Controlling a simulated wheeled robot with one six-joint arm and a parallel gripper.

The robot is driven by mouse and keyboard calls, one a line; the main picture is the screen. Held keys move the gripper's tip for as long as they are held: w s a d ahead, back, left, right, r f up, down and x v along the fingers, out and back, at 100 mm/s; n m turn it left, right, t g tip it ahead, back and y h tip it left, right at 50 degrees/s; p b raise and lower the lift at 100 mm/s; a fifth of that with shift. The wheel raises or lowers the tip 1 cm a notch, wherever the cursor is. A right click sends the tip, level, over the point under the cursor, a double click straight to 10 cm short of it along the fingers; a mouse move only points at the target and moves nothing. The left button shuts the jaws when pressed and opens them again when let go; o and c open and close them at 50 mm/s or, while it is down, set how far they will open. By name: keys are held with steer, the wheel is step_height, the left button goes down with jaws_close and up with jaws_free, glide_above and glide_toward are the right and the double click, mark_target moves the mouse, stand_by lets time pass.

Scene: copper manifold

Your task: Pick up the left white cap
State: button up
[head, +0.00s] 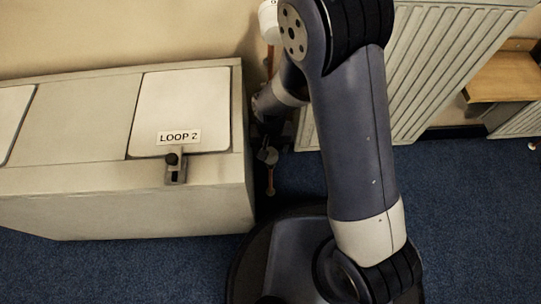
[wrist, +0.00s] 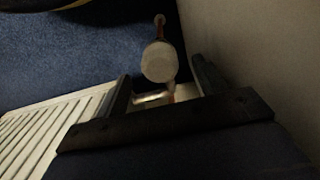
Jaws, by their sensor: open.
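A round white cap (wrist: 158,62) shows in the wrist view, on a thin copper pipe (wrist: 160,20) that shows beyond it and again just behind it. My gripper (wrist: 161,70) is open, with one dark finger on each side of the cap's near edge. I cannot tell whether either finger touches it. In the head view the copper pipe (head: 271,180) shows low in the gap right of the cabinet. No second cap is clear.
A pale cabinet (head: 78,118) with a lid marked LOOP 2 (head: 180,138) and a latch (head: 176,167) stands left of the narrow gap. A white ribbed radiator (head: 425,60) is on the right. A wooden shelf (head: 500,78) is at far right. Blue carpet (head: 480,220) is open at lower right.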

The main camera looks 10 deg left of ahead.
mark_target(270, 155)
step_height(270, 155, down, 3)
steer(key=shift+r+b, duration=0.15)
steer(key=shift+b, duration=0.25)
steer(key=c, duration=1.1)
steer(key=shift+o, duration=0.2)
steer(key=shift+r, duration=0.2)
